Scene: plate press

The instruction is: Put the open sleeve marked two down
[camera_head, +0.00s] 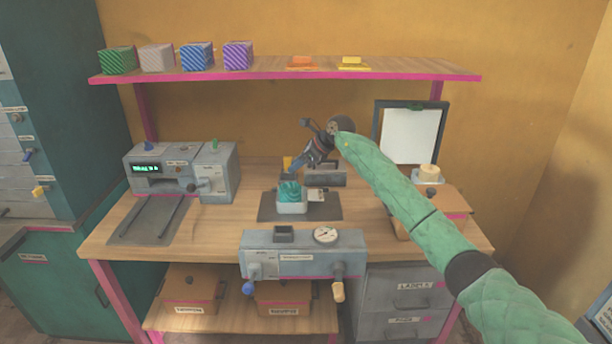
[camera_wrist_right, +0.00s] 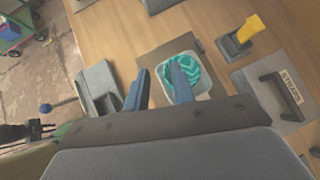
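A teal item with a pale chevron pattern (camera_head: 290,190) sits in a white square holder on a dark mat (camera_head: 325,212) in the middle of the bench. In the right wrist view the teal item (camera_wrist_right: 187,63) shows partly behind one finger. I cannot make out a sleeve marked two or any such mark. My right gripper (camera_head: 303,168) points down just above the teal item. Contact with the teal item cannot be told. My left gripper is out of view.
A grey machine with a lit display (camera_head: 182,170) stands at the bench's left. A panel with a gauge (camera_head: 303,254) is at the front edge. A framed white board (camera_head: 410,133) stands at right. Several patterned boxes (camera_head: 197,57) sit on the shelf above. Bare wood lies left of the mat.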

